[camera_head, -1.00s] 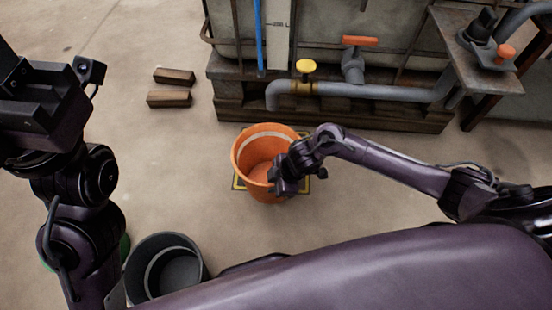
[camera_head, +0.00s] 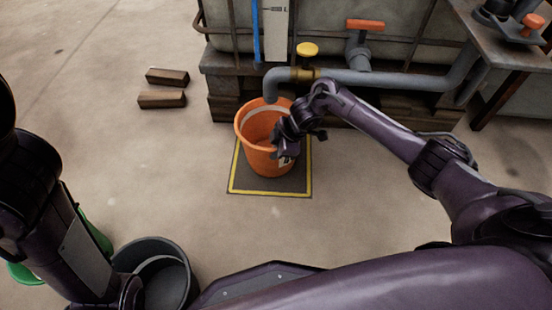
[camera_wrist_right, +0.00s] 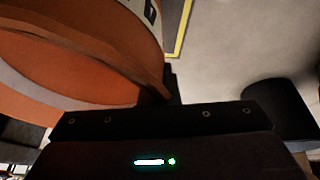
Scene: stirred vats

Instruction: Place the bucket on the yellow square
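The orange bucket (camera_head: 256,150) stands nearly upright under the pipe spout, with its lower part inside the outline of the yellow square (camera_head: 270,193). Whether its base touches the floor or hangs just above it is unclear. My right gripper (camera_head: 285,142) is at the bucket's right rim. In the right wrist view the rim of the bucket (camera_wrist_right: 95,45) runs into the dark fingers, which look closed on it. A yellow line of the square (camera_wrist_right: 181,38) shows beyond. My left arm is at the left edge of the head view; its gripper is out of view.
The vat's grey pipe with a yellow valve handle (camera_head: 307,49) ends just above the bucket. An orange handle (camera_head: 365,25) is behind. Two wooden blocks (camera_head: 163,98) lie left of the vat. A dark bucket (camera_head: 160,275) and a green object (camera_head: 95,235) are near my left arm.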

